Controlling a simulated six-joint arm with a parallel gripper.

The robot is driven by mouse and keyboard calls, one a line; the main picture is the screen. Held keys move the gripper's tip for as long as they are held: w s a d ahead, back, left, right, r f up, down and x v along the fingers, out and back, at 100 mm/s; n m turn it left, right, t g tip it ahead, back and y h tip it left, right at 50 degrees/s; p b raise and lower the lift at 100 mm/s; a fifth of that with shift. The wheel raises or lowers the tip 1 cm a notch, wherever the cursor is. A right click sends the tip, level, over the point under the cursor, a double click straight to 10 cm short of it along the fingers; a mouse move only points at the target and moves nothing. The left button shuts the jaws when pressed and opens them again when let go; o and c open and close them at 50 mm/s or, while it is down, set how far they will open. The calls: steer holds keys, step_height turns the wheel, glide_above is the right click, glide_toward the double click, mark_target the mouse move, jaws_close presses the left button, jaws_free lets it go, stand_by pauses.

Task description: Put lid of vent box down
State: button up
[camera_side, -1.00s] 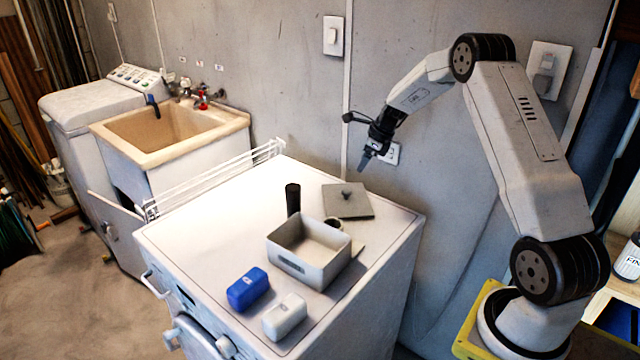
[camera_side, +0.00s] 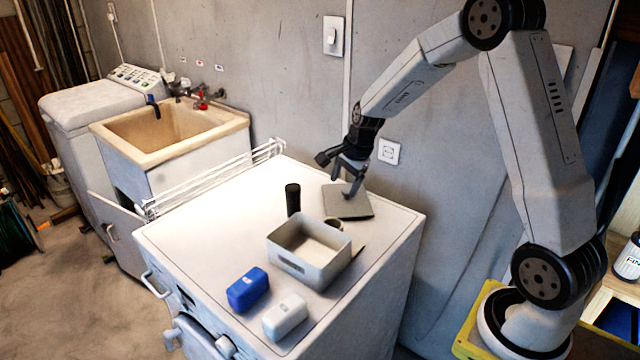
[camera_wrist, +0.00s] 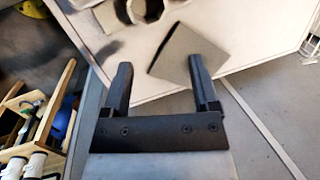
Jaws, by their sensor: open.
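The vent box (camera_side: 290,268) is a grey open box on the white machine top. Its lid (camera_side: 352,208) is a flat grey square lying on the same top behind the box, near the back edge; its knob is hidden behind my fingers in the side view. In the wrist view the lid (camera_wrist: 184,55) shows beyond and between my fingers, toward the right one. My gripper (camera_side: 346,190) is open, pointing down at the lid, and looks empty. In the wrist view my gripper (camera_wrist: 160,75) has its two fingers wide apart. I cannot tell whether the fingertips touch the lid.
A black cylinder (camera_side: 293,199) stands left of the lid. A small dark round thing (camera_side: 333,223) sits between the lid and the box. A blue case (camera_side: 248,289) and a white case (camera_side: 285,316) lie in front of the box. The left of the top is clear.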

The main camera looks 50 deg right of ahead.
steer(key=s+a+n+h, duration=0.1)
steer(key=s+a+n, duration=1.4)
steer(key=n, duration=0.4)
steer(key=shift+s+a, duration=0.2)
steer(key=shift+s, duration=0.45)
